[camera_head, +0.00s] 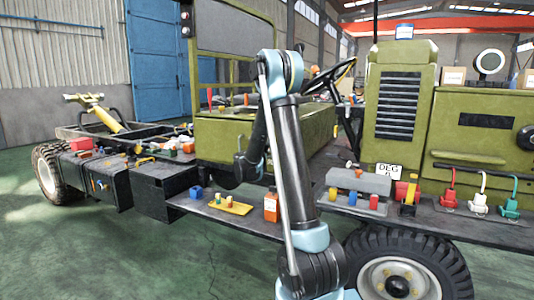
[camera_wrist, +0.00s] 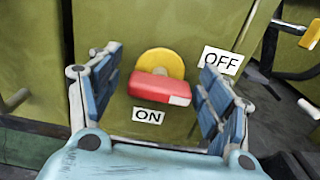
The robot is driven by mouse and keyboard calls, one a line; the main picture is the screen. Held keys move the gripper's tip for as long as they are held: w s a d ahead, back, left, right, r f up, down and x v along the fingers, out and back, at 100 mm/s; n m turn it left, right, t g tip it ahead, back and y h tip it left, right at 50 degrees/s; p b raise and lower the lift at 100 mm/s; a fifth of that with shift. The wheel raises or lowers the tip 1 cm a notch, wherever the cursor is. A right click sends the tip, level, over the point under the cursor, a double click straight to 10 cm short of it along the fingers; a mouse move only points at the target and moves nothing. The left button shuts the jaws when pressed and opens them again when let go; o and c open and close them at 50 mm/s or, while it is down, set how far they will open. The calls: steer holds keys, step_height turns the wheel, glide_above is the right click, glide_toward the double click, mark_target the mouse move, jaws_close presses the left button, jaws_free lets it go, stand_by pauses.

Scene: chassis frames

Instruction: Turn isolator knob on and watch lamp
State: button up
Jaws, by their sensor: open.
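The isolator knob (camera_wrist: 158,88) is a red bar on a yellow disc (camera_wrist: 163,60), on a green panel in the wrist view. The bar lies nearly level, with a white patch on its right end. An "ON" label (camera_wrist: 148,117) is just below it, and an "OFF" label (camera_wrist: 222,61) is up to the right. My gripper (camera_wrist: 160,68) is open, its blue-padded fingers left and right of the knob with gaps on both sides. I cannot make out the knob in the head view. A round, pale-faced lamp (camera_head: 490,62) stands at the far right there; I cannot tell whether it is lit.
The green vehicle (camera_head: 265,137) fills the middle. Its side ledge holds a yellow plate (camera_head: 229,204), an orange container (camera_head: 271,207), a grey block (camera_head: 360,182) and several coloured clamps. A front wheel (camera_head: 400,278) is at the lower right. Open floor (camera_head: 120,250) lies at the left.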

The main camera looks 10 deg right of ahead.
steer(key=c, duration=1.1)
steer(key=shift+a, duration=0.1)
